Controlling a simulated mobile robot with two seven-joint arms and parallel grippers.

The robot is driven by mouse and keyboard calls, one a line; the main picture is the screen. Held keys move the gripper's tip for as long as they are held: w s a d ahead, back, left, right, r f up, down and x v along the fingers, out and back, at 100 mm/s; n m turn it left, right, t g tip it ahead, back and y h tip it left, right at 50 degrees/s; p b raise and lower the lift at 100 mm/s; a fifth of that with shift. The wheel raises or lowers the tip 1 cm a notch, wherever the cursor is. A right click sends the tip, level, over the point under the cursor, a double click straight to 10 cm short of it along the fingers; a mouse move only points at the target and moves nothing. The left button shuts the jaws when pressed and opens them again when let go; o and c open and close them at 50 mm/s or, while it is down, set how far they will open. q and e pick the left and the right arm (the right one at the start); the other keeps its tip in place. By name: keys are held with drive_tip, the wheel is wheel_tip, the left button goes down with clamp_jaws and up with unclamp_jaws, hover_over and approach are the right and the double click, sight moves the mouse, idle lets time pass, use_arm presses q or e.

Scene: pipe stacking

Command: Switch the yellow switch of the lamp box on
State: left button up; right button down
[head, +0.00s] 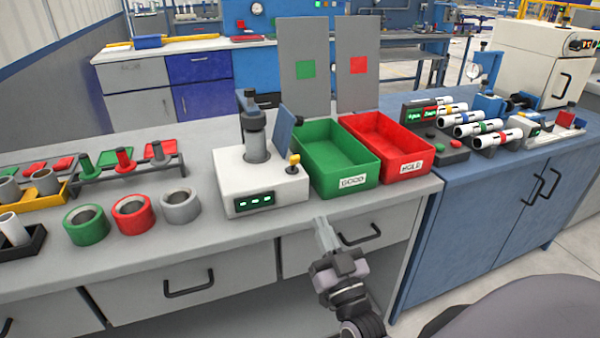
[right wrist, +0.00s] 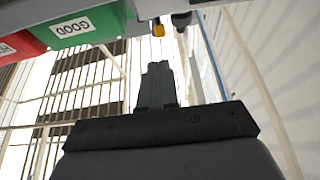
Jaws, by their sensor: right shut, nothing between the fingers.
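The lamp box (head: 230,190) is a white box with green lit indicators on its front, standing on the grey bench. Its yellow switch (head: 294,159) sticks up at the box's right front corner. The switch also shows in the right wrist view (right wrist: 158,29), beyond the fingertips. Whether it is on or off I cannot tell. My right gripper (head: 321,224) is shut and empty, in front of the bench edge, below and slightly right of the switch, and apart from it. It also shows in the right wrist view (right wrist: 156,72). My left gripper is not in view.
A green bin (head: 342,182) marked GOOD stands right of the lamp box, with a red bin (head: 405,166) beside it. A grey cylinder and a blue plate rise from the box behind the switch. Green, red and grey rings (head: 86,225) lie to the left.

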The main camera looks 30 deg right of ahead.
sight(295, 161)
use_arm(q)
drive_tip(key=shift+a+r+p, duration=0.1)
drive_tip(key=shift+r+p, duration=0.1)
drive_tip(key=shift+p, duration=0.2)
use_arm(e)
drive_tip(key=x, duration=1.3)
drive_tip(key=shift+w, duration=0.2)
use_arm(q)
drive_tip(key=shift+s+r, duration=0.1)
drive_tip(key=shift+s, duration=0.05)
use_arm(e)
drive_tip(key=shift+w+r, duration=0.1)
